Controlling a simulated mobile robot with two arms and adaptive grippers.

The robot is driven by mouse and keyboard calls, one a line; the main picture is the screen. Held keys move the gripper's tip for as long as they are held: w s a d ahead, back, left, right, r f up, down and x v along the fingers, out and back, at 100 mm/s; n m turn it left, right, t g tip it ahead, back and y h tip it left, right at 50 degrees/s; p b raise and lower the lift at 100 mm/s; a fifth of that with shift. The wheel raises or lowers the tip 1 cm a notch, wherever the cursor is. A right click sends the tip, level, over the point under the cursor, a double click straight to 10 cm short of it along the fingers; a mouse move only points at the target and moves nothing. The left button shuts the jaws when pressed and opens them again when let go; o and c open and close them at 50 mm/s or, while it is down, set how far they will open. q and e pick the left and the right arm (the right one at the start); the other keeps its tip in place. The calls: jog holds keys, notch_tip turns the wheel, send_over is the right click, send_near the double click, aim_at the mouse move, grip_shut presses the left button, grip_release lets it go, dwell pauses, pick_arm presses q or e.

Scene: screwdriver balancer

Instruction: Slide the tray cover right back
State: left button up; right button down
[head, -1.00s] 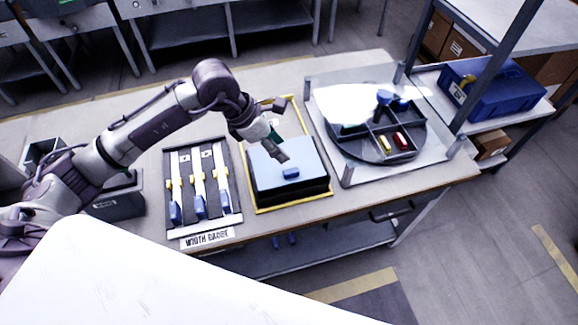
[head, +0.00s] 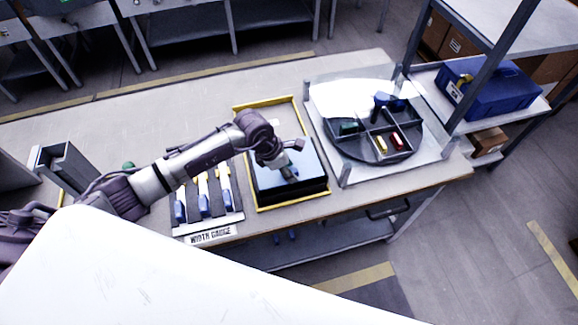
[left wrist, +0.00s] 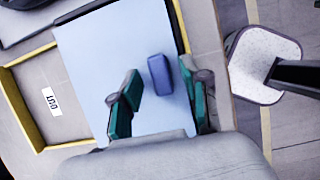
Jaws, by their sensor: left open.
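The tray cover (head: 305,157) is a pale blue sheet on a black tray (head: 290,196) inside a yellow frame (head: 239,121). In the left wrist view the cover (left wrist: 110,50) carries a small blue block handle (left wrist: 159,75). My left gripper (head: 290,174) is low over the cover and hides most of the handle in the head view. In the left wrist view its green-padded fingers (left wrist: 161,84) are open, one on each side of the handle, with gaps to it. Whether they reach down to handle height is unclear. My right gripper is not in view.
A width gauge board (head: 236,216) lies left of the frame, partly behind my left arm. A round divided tray (head: 365,147) with coloured parts stands on a posted plate at the right. A blue bin (head: 500,90) sits on the right shelf. The back left tabletop is clear.

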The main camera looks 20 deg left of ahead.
pick_arm(q)
jog(key=shift+f, duration=0.15)
grip_shut()
jog(key=w+a+b, duration=0.2)
jog(key=w+b, duration=0.1)
jog(key=w+a+b, duration=0.2)
jog(key=w+b, duration=0.1)
jog(key=b, duration=0.1)
jog(key=w+a+b, duration=0.2)
jog(key=w+b, duration=0.1)
jog(key=shift+w+a+f+b, duration=0.1)
jog(key=shift+w+f+b, duration=0.1)
jog(key=shift+f+b, duration=0.15)
jog(key=shift+w+a+r+b, duration=0.25)
jog(key=shift+w+r+b, duration=0.05)
jog(key=shift+w, duration=0.05)
jog(key=shift+r, duration=0.1)
